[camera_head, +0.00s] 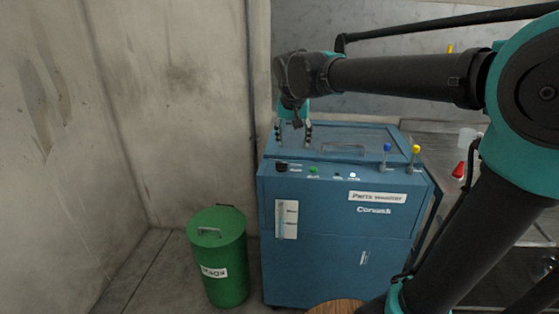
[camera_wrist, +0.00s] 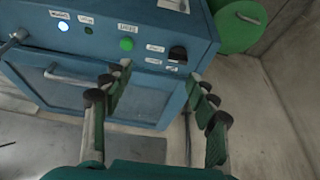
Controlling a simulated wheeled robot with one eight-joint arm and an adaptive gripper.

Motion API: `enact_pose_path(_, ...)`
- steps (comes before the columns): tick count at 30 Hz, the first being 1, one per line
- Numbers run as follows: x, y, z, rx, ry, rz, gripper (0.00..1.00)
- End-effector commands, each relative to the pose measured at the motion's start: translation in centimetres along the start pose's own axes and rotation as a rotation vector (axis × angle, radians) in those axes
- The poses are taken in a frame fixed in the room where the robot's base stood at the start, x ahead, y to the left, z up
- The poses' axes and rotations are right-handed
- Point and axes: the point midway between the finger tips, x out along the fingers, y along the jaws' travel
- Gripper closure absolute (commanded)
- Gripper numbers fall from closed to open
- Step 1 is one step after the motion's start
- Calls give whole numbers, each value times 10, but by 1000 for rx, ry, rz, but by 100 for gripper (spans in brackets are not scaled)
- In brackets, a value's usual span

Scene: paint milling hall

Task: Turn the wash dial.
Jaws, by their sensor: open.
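The wash dial looks to be the small black knob (camera_head: 281,167) at the left end of the blue parts washer's (camera_head: 330,240) front control strip. The knob also shows in the wrist view (camera_wrist: 177,53), with small white labels beside it. My gripper (camera_head: 293,137) is open and empty, pointing down over the lid just behind the control strip. In the wrist view the gripper's fingers (camera_wrist: 158,92) are spread wide, and the knob shows beyond them, between the two sides and nearer the right. They appear apart from the knob. Its pointer direction is too small to tell.
A green button (camera_head: 313,169) and small lights (camera_head: 352,175) sit right of the knob. Blue-topped (camera_head: 387,148) and yellow-topped (camera_head: 416,150) levers stand at the right. A green drum (camera_head: 217,255) stands left of the washer. The lid handle (camera_head: 343,148) is raised. Walls close the left and back.

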Motion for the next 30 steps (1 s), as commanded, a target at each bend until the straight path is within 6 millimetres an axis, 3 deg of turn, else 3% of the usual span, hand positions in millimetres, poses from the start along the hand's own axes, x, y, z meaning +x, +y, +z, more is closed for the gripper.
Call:
enact_pose_path(1, -13, -17, -7, -4, 4, -1, 41)
enact_pose_path(3, -25, -31, -13, 0, 8, -1, 41)
enact_pose_path(6, -33, -40, -17, 5, 11, 0, 41)
enact_pose_path(10, -27, -42, -18, 7, 12, 1, 41)
enact_pose_path(30, 98, -41, -20, 6, 12, 1, 41)
